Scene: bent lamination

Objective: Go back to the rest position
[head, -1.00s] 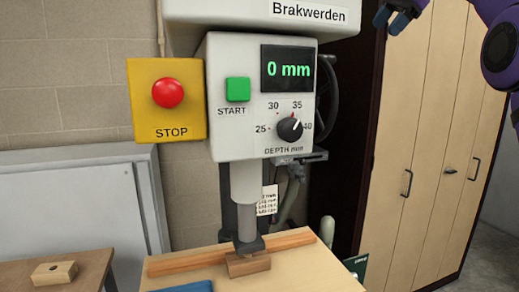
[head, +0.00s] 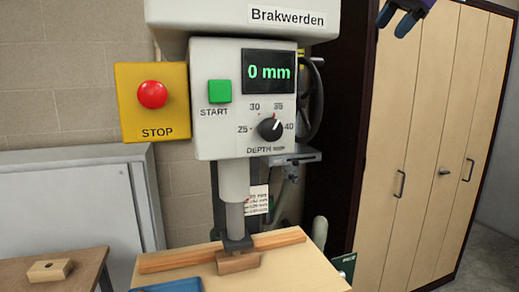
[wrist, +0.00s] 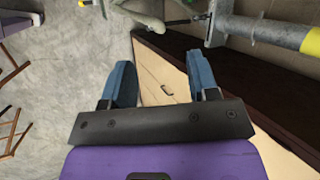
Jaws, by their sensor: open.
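My gripper (head: 397,17) shows at the top edge of the head view, right of the drill press and in front of the wooden cabinet. In the wrist view its two blue fingers (wrist: 157,84) stand apart with nothing between them, so it is open and empty. Most of my arm is out of the head view. The drill press (head: 205,60) reads 0 mm, with a green START button (head: 220,91), a depth knob (head: 269,129) and a red STOP button (head: 152,94).
A small wood block (head: 237,262) lies under the spindle against a long wooden fence (head: 165,262) on the press table (head: 290,275). A blue item (head: 170,286) lies at its front. A drilled block (head: 49,270) rests on a side table. A wooden cabinet (head: 425,150) stands right.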

